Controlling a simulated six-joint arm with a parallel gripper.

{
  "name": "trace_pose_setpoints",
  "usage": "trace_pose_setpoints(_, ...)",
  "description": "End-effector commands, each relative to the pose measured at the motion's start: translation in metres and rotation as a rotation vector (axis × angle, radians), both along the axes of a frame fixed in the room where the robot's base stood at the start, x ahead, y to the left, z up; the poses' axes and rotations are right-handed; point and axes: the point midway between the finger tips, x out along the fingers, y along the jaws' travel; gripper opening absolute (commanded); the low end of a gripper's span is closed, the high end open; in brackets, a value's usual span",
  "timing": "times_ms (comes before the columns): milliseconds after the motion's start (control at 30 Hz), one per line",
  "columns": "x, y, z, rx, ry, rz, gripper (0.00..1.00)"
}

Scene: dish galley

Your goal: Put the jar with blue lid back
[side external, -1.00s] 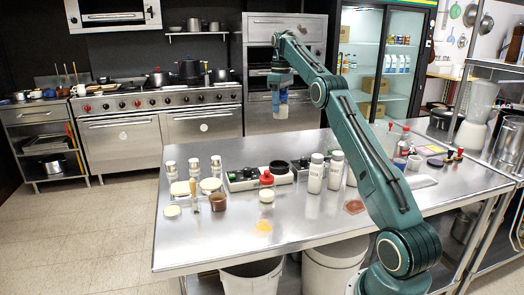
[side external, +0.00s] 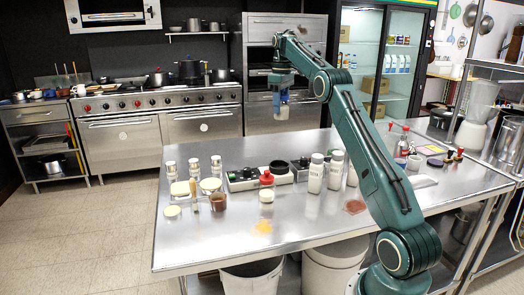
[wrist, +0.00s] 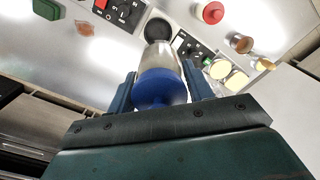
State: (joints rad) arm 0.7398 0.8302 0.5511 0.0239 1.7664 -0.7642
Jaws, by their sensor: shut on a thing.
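The jar with the blue lid (wrist: 160,88) is between the two fingers of my gripper (wrist: 160,92) in the wrist view, its lid toward the camera and its paler body pointing away. In the side external view my gripper (side external: 281,95) is shut on the jar (side external: 281,109), which hangs upright in the air above the far edge of the steel table (side external: 200,245). The place beneath the jar is hard to judge from these views.
Several glass shakers (side external: 193,168) stand at the left.

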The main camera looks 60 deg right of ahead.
Motion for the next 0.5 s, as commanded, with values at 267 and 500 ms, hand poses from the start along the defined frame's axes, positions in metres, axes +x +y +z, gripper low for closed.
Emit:
trace_pose_setpoints(267,-0.013,0.011,-0.003,-0.004,0.001,-0.001,0.15)
trace_pose_setpoints(500,-0.027,0.024,-0.010,-0.005,0.001,0.000,0.15)
